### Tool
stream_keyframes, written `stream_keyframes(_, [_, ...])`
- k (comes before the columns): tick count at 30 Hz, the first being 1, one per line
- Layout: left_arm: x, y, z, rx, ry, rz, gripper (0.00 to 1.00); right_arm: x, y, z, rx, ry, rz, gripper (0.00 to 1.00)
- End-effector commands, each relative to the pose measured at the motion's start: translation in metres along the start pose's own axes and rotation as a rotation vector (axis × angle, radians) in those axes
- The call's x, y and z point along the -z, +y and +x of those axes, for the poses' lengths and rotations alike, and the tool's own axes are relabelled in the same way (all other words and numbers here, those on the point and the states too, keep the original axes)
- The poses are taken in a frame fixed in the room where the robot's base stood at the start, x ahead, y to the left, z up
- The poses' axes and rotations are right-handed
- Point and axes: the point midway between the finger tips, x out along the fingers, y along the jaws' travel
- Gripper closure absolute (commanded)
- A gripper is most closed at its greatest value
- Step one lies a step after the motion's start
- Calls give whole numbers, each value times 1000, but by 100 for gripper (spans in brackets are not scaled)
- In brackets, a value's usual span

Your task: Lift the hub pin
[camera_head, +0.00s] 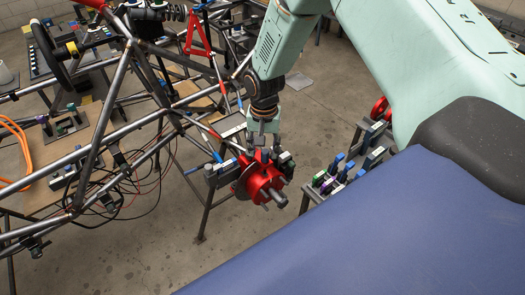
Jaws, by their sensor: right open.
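A red hub (259,181) sits at the end of the chassis's suspension, near the middle of the view. Grey metal pins stick out of its near face, a thick one (278,198) among them; I cannot tell which is the hub pin. My right gripper (264,151) comes down from above and is just over the top of the hub. It is open, with no object visible in it. Its fingertips are small and overlap the hub's upper edge, so I cannot tell whether they touch it. My left gripper is not in view.
The tube chassis (97,140) fills the left, with dark cables hanging below. A stand at the right holds several coloured-handled tools (344,172). Concrete floor (130,250) is open in front. A blue surface (400,235) fills the lower right.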

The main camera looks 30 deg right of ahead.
Motion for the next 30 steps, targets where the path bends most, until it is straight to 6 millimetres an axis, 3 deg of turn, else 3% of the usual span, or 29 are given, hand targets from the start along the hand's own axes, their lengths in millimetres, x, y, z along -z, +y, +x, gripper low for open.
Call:
stream_keyframes(5, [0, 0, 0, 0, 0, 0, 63, 0, -1, 16, 0, 0, 1, 55])
stream_keyframes(14, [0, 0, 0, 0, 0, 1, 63, 2, -4, 19, 1, 1, 0, 55])
stream_keyframes(30, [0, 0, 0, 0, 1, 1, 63, 2, -3, 19, 1, 1, 0, 99])
